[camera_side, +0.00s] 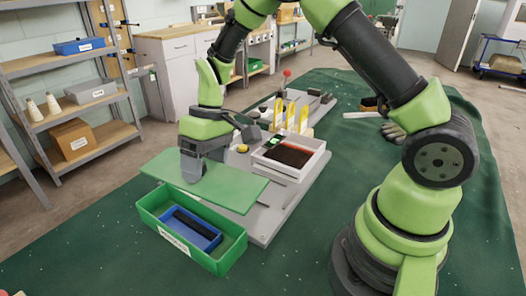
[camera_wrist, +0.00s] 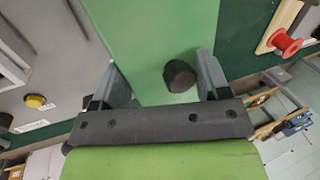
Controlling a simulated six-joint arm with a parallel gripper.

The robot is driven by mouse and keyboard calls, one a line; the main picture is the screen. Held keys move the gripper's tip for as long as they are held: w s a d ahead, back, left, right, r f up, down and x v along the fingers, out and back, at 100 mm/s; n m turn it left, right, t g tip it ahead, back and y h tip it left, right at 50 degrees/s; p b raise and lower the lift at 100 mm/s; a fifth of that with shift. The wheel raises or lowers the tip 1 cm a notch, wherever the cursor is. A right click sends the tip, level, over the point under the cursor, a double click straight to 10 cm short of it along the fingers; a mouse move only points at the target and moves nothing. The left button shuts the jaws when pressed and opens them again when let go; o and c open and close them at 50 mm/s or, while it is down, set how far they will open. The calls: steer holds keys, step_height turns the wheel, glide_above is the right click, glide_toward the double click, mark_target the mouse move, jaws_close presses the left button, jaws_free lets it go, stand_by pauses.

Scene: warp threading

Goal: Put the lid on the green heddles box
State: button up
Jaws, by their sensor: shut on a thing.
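The lid is a flat green panel (camera_side: 225,185) with a dark round knob (camera_wrist: 179,75), seen in the wrist view. My gripper (camera_side: 191,172) is shut on the lid and holds it roughly level. The fingers show on either side of the knob in the wrist view; the exact contact is unclear. The green heddles box (camera_side: 207,262) stands open on the green cloth, with a white label on its front. A blue tray with a dark inside (camera_side: 192,230) lies in it. In the side view the lid appears above and behind the box, apart from its rim, leaving most of the opening visible.
A grey board (camera_side: 262,225) beside the box carries a white tray with dark contents (camera_side: 290,156), yellow upright pieces (camera_side: 291,116) and a yellow button (camera_wrist: 36,101). A red spool (camera_wrist: 286,43) shows at the right. Cloth in front of the box is clear.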

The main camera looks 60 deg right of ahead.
mark_target(183, 182)
steer(key=a, duration=0.2)
steer(key=a+m, duration=0.1)
steer(key=shift+w+a+r, duration=0.25)
steer(key=shift+w+a, duration=0.1)
steer(key=shift+w, duration=0.05)
steer(key=shift+a, duration=0.25)
steer(key=shift+w+a+f, duration=0.1)
steer(key=shift+f, duration=3.35)
